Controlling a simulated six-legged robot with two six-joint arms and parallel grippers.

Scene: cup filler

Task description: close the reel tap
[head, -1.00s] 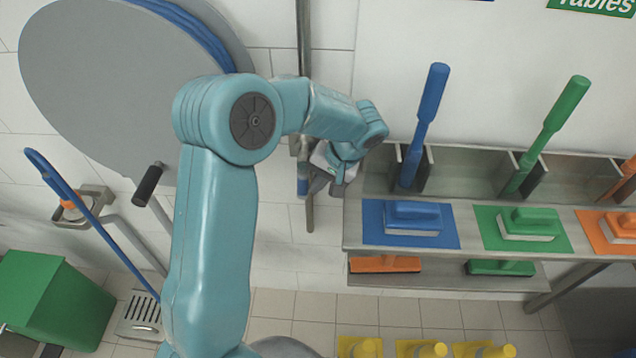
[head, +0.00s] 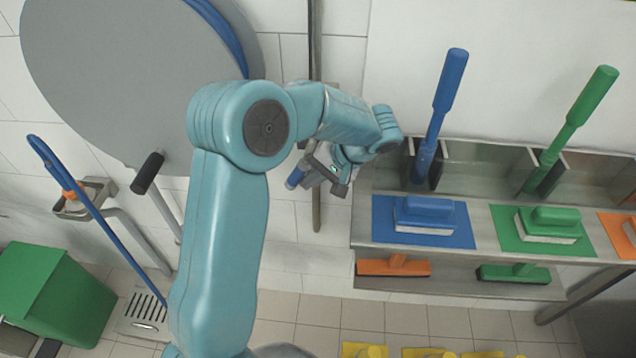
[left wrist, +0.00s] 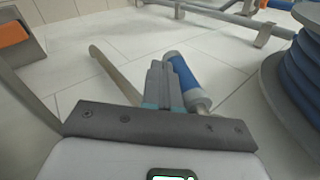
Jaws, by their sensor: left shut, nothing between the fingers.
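The reel tap's blue handle (head: 296,178) shows in the head view just left of my left gripper (head: 313,173), at a slant beside the vertical wall pipe (head: 317,205). The tap body is hidden behind my gripper and wrist. In the left wrist view, my left gripper (left wrist: 160,80) is shut with nothing between its fingers. The blue handle (left wrist: 184,73), with grey ends, lies slanted close along the right side of the fingers. I cannot tell whether they touch. The pipe (left wrist: 116,75) is left of the fingers. My right gripper is in neither view.
The large grey hose reel (head: 130,85) with blue hose is left of my arm, with a black crank grip (head: 147,172) below it. A steel shelf (head: 360,228) with blue and green brushes stands to the right. A green bin (head: 55,295) is lower left.

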